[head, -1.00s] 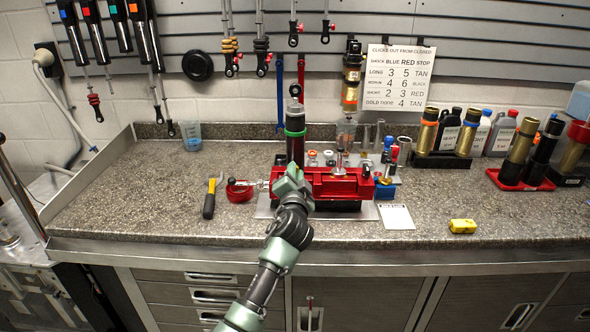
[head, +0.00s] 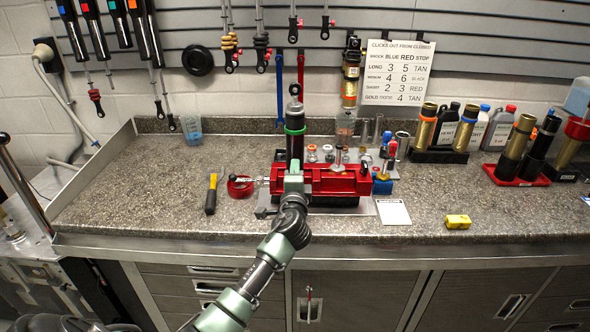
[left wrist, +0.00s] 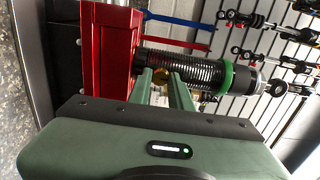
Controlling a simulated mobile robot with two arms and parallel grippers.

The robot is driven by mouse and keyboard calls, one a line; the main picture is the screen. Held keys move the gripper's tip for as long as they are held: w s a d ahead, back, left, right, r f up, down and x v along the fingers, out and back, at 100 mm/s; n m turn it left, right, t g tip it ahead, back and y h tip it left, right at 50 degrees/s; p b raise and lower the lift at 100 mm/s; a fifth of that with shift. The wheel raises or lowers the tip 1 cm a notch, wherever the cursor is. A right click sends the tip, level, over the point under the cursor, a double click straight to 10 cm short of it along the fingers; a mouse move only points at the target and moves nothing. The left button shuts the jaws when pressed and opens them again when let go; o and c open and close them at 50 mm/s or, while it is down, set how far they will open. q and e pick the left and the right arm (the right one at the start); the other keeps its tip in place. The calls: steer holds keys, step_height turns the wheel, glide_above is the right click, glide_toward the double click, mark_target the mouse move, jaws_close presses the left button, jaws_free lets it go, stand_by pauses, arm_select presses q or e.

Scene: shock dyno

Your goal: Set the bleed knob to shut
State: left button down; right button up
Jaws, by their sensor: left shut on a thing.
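A shock with a dark body and a green ring (head: 295,131) stands upright in the red vise (head: 335,182) on the bench. In the left wrist view the shock's coil spring (left wrist: 195,72) runs sideways out of the red vise (left wrist: 108,50). My left gripper (head: 293,180) is at the front of the vise, below the shock, shut on this knob. In the head view the gripper hides the knob. The knob's setting cannot be read. My right gripper is not in view.
A yellow-handled tool (head: 212,194) and a red bowl (head: 240,186) lie left of the vise. A chart (head: 397,72) hangs behind. The bench front is mostly clear.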

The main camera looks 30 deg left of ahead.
arm_select(q)
steer(key=shift+f, duration=0.15)
stand_by(0.3)
steer(key=c, duration=1.3)
jaws_free()
steer(key=b+v, duration=0.1)
steer(key=v, duration=0.6)
steer(key=shift+s+d, duration=0.25)
steer(key=shift+s, duration=0.1)
